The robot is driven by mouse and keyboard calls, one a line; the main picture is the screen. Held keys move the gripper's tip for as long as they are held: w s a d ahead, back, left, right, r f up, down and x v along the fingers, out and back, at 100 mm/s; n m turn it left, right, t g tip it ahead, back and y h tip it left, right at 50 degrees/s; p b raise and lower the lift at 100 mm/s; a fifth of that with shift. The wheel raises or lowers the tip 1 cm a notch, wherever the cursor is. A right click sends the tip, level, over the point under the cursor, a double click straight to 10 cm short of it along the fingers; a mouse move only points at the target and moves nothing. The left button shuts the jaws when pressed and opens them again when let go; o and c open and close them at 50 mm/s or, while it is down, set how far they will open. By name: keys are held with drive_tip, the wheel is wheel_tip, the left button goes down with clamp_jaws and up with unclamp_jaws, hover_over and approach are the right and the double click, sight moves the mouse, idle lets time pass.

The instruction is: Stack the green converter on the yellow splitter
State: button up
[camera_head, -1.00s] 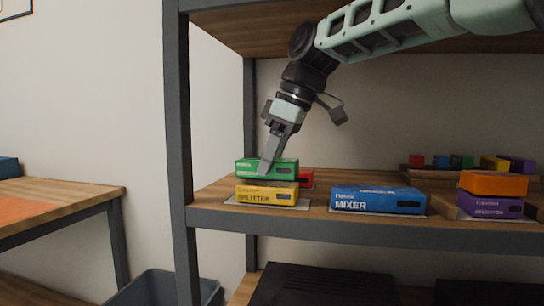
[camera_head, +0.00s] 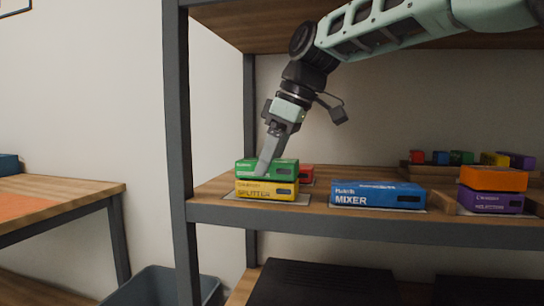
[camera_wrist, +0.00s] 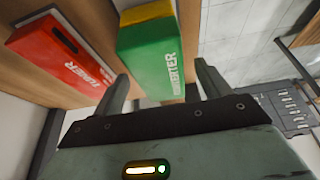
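The green converter (camera_head: 267,168) lies flat on top of the yellow splitter (camera_head: 266,190) at the left end of the shelf, roughly aligned with it. In the wrist view the green converter (camera_wrist: 150,62) lies between my two fingers, and a yellow end of the splitter (camera_wrist: 147,12) shows beyond it. My gripper (camera_head: 265,168) reaches down from above, with one finger in front of the converter's face. In the wrist view my gripper (camera_wrist: 165,82) looks open around the converter, with a visible gap at the right finger. The left finger is close to the box's edge; contact is unclear.
A red box (camera_head: 306,174) sits close behind the stack; it also shows in the wrist view (camera_wrist: 65,52). A blue mixer box (camera_head: 378,195) lies to the right. An orange box (camera_head: 493,178) rests on a purple box (camera_head: 490,201). Small coloured blocks line the back.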

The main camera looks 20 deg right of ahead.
drive_tip(key=shift+s+d+r, duration=0.1)
drive_tip(key=shift+d+r, duration=0.05)
drive_tip(key=shift+r, duration=0.35)
drive_tip(key=p+v, duration=0.2)
drive_tip(key=v, duration=0.2)
drive_tip(key=shift+s+d+r, duration=0.2)
drive_tip(key=shift+d+r, duration=0.05)
drive_tip(key=s+d, duration=0.4)
drive_tip(key=d, duration=0.1)
drive_tip(key=s+d, duration=0.2)
drive_tip(key=d, duration=0.1)
drive_tip(key=shift+f+p, duration=0.25)
drive_tip(key=shift+p, duration=0.05)
drive_tip(key=shift+s+d, duration=0.4)
drive_tip(key=shift+d, duration=0.15)
